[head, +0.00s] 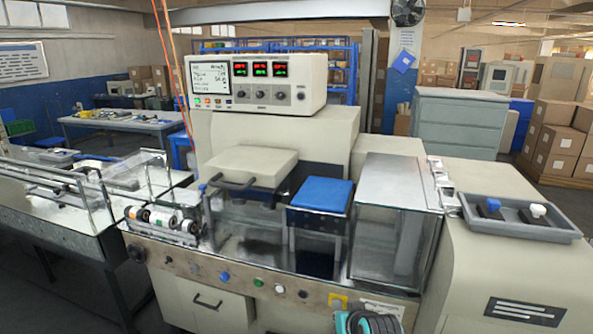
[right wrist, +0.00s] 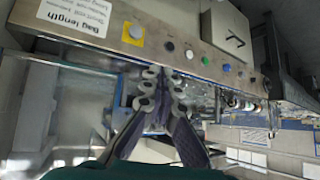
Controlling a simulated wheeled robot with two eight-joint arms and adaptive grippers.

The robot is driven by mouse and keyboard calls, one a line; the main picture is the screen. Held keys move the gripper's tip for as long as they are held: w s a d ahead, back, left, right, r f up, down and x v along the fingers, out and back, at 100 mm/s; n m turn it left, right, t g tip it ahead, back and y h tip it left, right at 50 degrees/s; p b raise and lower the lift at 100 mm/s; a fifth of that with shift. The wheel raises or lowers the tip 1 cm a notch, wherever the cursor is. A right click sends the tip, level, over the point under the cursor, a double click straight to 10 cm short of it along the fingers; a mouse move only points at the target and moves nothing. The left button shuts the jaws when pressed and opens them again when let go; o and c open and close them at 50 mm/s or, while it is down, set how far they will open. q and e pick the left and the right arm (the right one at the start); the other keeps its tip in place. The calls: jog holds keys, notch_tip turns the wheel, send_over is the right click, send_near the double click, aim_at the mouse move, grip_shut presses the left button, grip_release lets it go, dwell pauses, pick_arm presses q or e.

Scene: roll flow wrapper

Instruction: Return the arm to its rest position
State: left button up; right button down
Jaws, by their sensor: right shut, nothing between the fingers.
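My right gripper (right wrist: 164,82) shows in the right wrist view in front of the machine's front panel. Its grey-jointed, dark-padded fingers are shut with nothing between them. In the head view a teal and black part of my right arm shows at the bottom edge, in front of the panel; the fingers cannot be made out there. My left gripper is not in view.
The wrapper's front panel (head: 262,283) carries buttons and knobs. Above it are a blue-topped stand (head: 321,194), a clear-sided housing (head: 402,180) and a control box (head: 257,82). A grey tray (head: 524,228) sits at right. Floor shows at left.

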jog(key=s+d+g+h, duration=0.1)
jog(key=s+d, duration=0.2)
jog(key=s, duration=0.7)
jog(key=s+d+g, duration=0.1)
jog(key=s+d, duration=0.2)
jog(key=s, duration=0.7)
jog(key=shift+s+d+f+m+h, duration=0.25)
jog(key=shift+s+f+m+h, duration=0.05)
jog(key=shift+s+m+h, duration=0.1)
